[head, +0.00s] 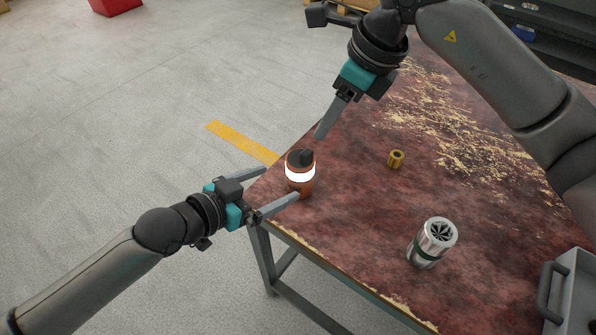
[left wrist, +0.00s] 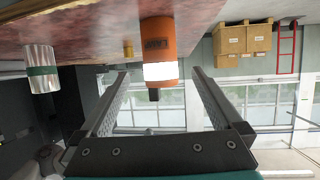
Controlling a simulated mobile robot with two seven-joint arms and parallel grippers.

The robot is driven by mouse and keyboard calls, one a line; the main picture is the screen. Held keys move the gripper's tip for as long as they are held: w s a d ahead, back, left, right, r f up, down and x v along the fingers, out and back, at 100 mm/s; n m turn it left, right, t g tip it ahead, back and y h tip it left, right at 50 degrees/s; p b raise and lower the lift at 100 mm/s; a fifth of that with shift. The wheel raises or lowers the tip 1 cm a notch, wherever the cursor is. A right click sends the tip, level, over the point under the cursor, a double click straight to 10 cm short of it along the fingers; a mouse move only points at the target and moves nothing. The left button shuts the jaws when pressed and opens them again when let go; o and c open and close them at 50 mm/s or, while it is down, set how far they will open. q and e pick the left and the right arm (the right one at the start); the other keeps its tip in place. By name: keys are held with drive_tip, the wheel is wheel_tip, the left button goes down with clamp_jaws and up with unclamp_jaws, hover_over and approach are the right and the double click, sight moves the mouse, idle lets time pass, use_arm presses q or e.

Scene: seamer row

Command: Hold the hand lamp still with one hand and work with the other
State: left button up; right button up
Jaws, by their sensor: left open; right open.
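The hand lamp (head: 300,187) is an orange cylinder with a bright white band and a dark cap. It stands upright near the table's left edge. My left gripper (head: 280,183) is open, its fingers pointing at the lamp from the left. In the left wrist view the lamp (left wrist: 158,38) appears upside down, between the fingertips (left wrist: 161,74) and clear of both fingers. My right gripper (head: 320,134) is open, reaching down from above, its tips just above and to the right of the lamp's cap. Its fingers overlap in the head view, so the gap between them is hidden.
The worn red table (head: 350,225) also carries a small brass ring-shaped part (head: 396,159) and a silver can (head: 427,250) with a dark green band. A grey handled bin (head: 575,300) is at the lower right. Concrete floor lies left of the table.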

sight(301, 173)
use_arm(q)
drive_tip(key=x, duration=0.9)
drive_tip(key=shift+w+f, duration=0.1)
drive_tip(key=c, duration=1.5)
use_arm(e)
drive_tip(key=shift+d+f, duration=0.2)
drive_tip(key=c, duration=0.3)
drive_tip(key=d, duration=0.1)
drive_tip(key=s+d+f+y, duration=0.1)
drive_tip(key=s+d+f+m+t+y, duration=0.1)
drive_tip(key=d, duration=0.1)
drive_tip(key=shift+f, duration=0.25)
clamp_jaws()
drive_tip(key=s+d+t+y, duration=0.1)
drive_tip(key=s+d+t, duration=0.1)
drive_tip(key=s+d, duration=0.2)
drive_tip(key=shift+s+r+y, duration=0.3)
drive_tip(key=shift+s+y, duration=0.1)
drive_tip(key=shift+d, duration=0.1)
